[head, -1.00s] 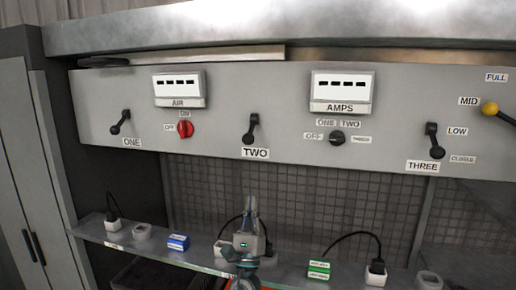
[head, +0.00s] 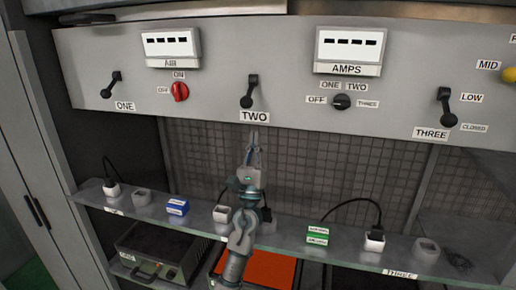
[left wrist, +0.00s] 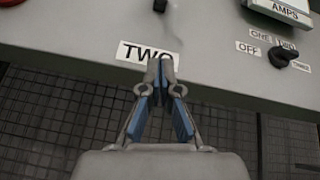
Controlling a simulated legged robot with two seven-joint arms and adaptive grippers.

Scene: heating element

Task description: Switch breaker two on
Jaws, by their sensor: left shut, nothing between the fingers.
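The breaker two lever (head: 249,91) is black and sits on the grey panel above the label TWO (head: 254,117). Its knob end points down. My left gripper (head: 253,134) is shut and empty, pointing up just below the TWO label. In the left wrist view its blue fingertips (left wrist: 160,68) overlap the lower part of the TWO label (left wrist: 147,56). The lever shows there only as a blurred dark shape at the top edge. I cannot tell whether the fingertips touch the panel. My right gripper is not in view.
Levers ONE (head: 110,85) and THREE (head: 446,107) flank lever two. A red knob (head: 179,92) and a black selector (head: 341,102) are nearby. A glass shelf (head: 290,240) with plugs and small blocks lies below, around my left arm.

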